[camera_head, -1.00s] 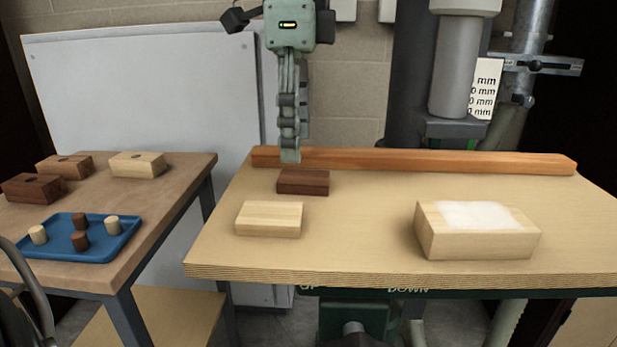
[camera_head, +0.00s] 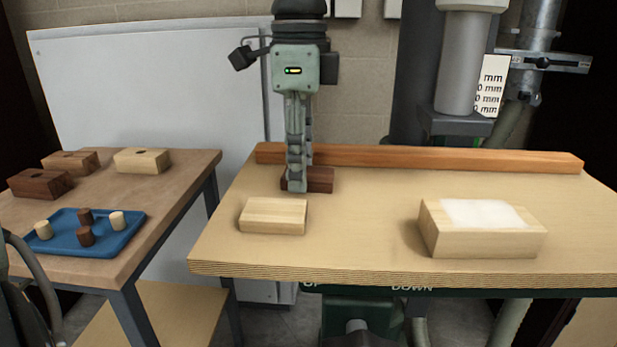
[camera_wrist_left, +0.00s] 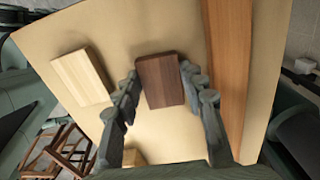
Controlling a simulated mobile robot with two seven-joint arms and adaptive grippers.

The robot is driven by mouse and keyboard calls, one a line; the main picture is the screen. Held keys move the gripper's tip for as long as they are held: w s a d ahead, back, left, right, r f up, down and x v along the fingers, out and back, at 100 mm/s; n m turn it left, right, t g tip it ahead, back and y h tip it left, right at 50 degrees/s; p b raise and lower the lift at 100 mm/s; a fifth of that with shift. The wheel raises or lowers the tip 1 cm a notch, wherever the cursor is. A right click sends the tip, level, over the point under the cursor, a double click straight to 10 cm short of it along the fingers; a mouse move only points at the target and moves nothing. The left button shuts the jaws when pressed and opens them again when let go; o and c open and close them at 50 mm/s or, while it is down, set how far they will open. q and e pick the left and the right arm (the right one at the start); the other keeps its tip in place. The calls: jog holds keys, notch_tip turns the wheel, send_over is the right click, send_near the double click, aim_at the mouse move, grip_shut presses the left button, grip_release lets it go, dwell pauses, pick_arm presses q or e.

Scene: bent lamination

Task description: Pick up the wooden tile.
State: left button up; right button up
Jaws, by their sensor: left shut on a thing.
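A dark brown wooden tile (camera_head: 320,180) lies on the plywood table (camera_head: 360,235), just in front of the long wooden rail. My left gripper (camera_head: 297,186) points straight down at the tile and covers its left part in the head view. In the left wrist view the tile (camera_wrist_left: 158,82) sits between the two fingers of the gripper (camera_wrist_left: 160,72), which are shut on its sides. A pale wooden tile (camera_head: 273,216) lies nearer the front left; it also shows in the left wrist view (camera_wrist_left: 82,77). My right gripper is not in view.
The reddish wooden rail (camera_head: 430,160) runs along the table's back. A pale block with a white top (camera_head: 482,229) stands at the right. A side table at left holds a blue tray (camera_head: 75,248) with several pegs, and wooden blocks (camera_head: 142,161). The table's middle is clear.

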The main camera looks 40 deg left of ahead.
pick_arm(q)
jog(key=shift+r, duration=0.15)
notch_tip(320, 180, up, 10)
dwell(0.5)
